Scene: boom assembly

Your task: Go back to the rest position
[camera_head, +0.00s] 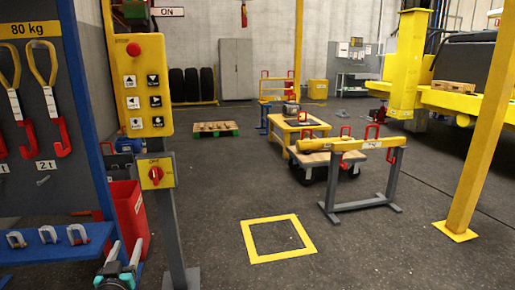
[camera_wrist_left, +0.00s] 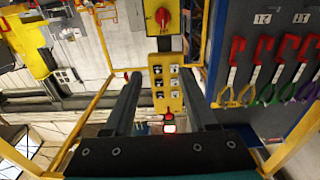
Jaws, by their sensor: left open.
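My left gripper (camera_head: 124,262) is low at the left of the head view, in front of the control post. It also shows in the left wrist view (camera_wrist_left: 158,76), where its two dark fingers stand wide apart with nothing between them. The yellow button box (camera_head: 145,86) with a red stop button is on the grey post. Below it is a yellow switch box with a red rotary knob (camera_head: 155,174). In the left wrist view, which is upside down, the button box (camera_wrist_left: 164,82) shows beyond the fingers, apart from them. My right gripper is not in view.
A blue-framed rack (camera_head: 86,130) with slings and shackles stands close on the left, beside a red bin (camera_head: 130,215). A yellow floor square (camera_head: 278,240) is empty. A yellow boom on a grey stand (camera_head: 350,145) and a yellow column (camera_head: 480,130) stand right. Dark floor between is clear.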

